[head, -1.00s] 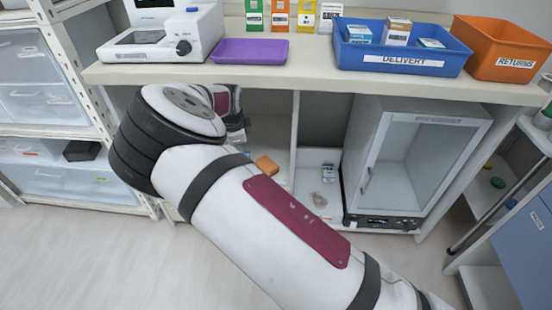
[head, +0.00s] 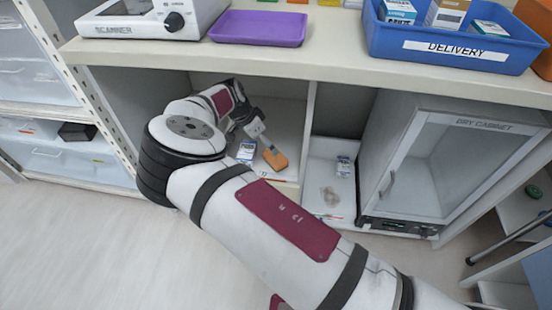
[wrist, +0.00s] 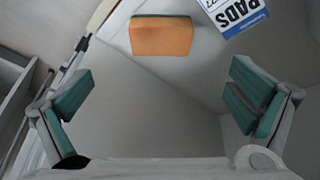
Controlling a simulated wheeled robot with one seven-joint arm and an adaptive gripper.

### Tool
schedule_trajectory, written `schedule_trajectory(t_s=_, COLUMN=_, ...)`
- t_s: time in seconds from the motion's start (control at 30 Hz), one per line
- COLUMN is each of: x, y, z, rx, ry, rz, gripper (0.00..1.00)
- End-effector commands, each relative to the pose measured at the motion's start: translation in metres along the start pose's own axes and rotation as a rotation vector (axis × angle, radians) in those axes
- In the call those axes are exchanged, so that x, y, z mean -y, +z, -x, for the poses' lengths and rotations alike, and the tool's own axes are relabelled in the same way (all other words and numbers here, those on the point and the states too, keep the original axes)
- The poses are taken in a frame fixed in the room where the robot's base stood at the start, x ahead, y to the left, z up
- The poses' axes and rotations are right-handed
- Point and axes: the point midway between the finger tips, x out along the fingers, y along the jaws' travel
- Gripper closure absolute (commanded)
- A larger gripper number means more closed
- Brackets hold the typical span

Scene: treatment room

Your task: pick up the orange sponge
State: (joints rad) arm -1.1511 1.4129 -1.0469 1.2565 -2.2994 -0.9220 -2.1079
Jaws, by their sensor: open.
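The orange sponge (head: 276,158) lies on the lower shelf, in the left bay under the counter. In the wrist view the sponge (wrist: 161,38) is at the top centre, with a thin green edge along its far side. My gripper (head: 262,138) reaches into that bay, close to the sponge. In the wrist view my gripper (wrist: 158,92) is open, its teal-padded fingers wide apart with nothing between them. The sponge shows beyond the fingertips. Whether a finger touches it cannot be told from the head view.
A blue and white pads box (wrist: 234,12) stands beside the sponge, and it shows in the head view (head: 246,151). An upright divider (head: 308,130) bounds the bay on the right. The counter (head: 290,60) overhangs it. A dry cabinet (head: 440,165) stands further right.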

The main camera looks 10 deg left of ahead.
Motion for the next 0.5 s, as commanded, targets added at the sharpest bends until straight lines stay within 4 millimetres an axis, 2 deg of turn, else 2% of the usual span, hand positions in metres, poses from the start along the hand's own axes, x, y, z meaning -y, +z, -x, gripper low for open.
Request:
schedule_trajectory(t_s=0.03, x=-0.001, y=0.001, z=-0.012, rx=-0.001, ry=0.003, rz=0.000, gripper=0.00)
schedule_trajectory(t_s=0.3, x=0.000, y=0.001, z=-0.061, rx=0.000, ry=0.001, rz=-0.001, gripper=0.00)
schedule_trajectory(t_s=0.5, x=0.000, y=0.000, z=-0.072, rx=0.001, ry=0.000, rz=-0.001, gripper=0.00)
